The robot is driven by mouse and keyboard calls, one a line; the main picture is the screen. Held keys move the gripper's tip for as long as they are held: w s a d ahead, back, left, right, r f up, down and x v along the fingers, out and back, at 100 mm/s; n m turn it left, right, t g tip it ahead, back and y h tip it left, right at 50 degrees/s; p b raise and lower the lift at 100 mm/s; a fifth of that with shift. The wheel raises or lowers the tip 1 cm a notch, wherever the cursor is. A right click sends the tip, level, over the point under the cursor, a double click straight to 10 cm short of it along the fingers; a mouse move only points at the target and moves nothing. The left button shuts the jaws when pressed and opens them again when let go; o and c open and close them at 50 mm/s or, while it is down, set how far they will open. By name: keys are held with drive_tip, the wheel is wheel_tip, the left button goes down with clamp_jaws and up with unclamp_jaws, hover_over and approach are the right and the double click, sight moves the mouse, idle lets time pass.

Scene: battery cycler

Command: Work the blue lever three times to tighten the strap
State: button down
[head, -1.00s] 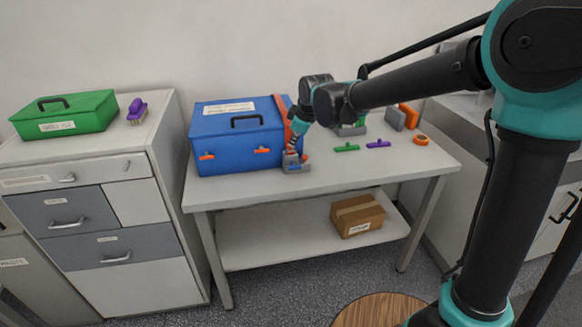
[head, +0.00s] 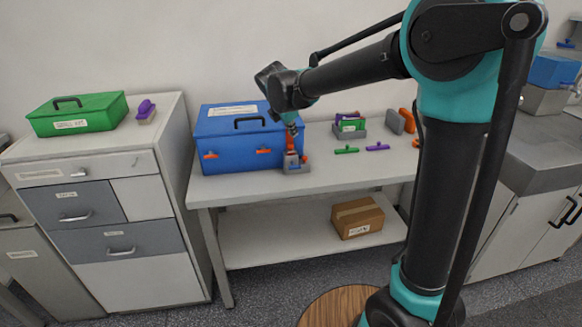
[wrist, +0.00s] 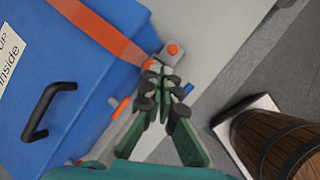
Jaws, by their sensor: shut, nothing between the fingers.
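The blue case (head: 235,150) stands on the table with an orange strap (wrist: 103,32) running over it. A grey ratchet (head: 296,168) with an orange button (wrist: 172,50) sits at the case's front right corner. Only a small bit of the blue lever (wrist: 188,89) shows beside my fingers in the wrist view; the rest is hidden, so I cannot tell its angle. My gripper (wrist: 156,72) is shut and empty, pointing down above the ratchet. In the head view it (head: 293,130) is small and partly lost against the strap; I cannot tell whether it touches anything.
A green case (head: 78,114) and a purple-handled brush (head: 146,110) stand on the cabinet at left. Green (head: 346,150) and purple (head: 377,147) pieces lie on the table at right. A cardboard box (head: 357,216) is on the lower shelf. A wooden barrel (wrist: 275,140) shows at lower right.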

sight(295, 166)
drive_tip(key=shift+s+d+f, duration=0.1)
drive_tip(key=shift+s+f, duration=0.25)
drive_tip(key=shift+f, duration=1.05)
drive_tip(key=shift+s+d+f, duration=0.15)
drive_tip(key=shift+s+f, duration=0.2)
drive_tip(key=shift+f, duration=1.1)
drive_tip(key=shift+s+d+f, duration=0.1)
drive_tip(key=shift+s+f, duration=0.25)
drive_tip(key=shift+f, duration=1.05)
drive_tip(key=shift+f, duration=0.15)
drive_tip(key=shift+s+f, duration=0.1)
drive_tip(key=shift+f, duration=0.15)
drive_tip(key=shift+s+d+f, duration=0.1)
drive_tip(key=shift+s+f, duration=0.1)
drive_tip(key=shift+f, duration=0.45)
drive_tip(key=shift+s+d+f, duration=0.1)
drive_tip(key=shift+s+f, duration=0.05)
drive_tip(key=shift+f, duration=0.5)
drive_tip(key=shift+r, duration=0.1)
drive_tip(key=shift+w+a+r, duration=0.1)
drive_tip(key=shift+w+r, duration=0.15)
drive_tip(key=shift+r, duration=0.6)
drive_tip(key=shift+w+a+r, duration=0.1)
drive_tip(key=shift+w+r, duration=0.1)
drive_tip(key=shift+r, duration=0.6)
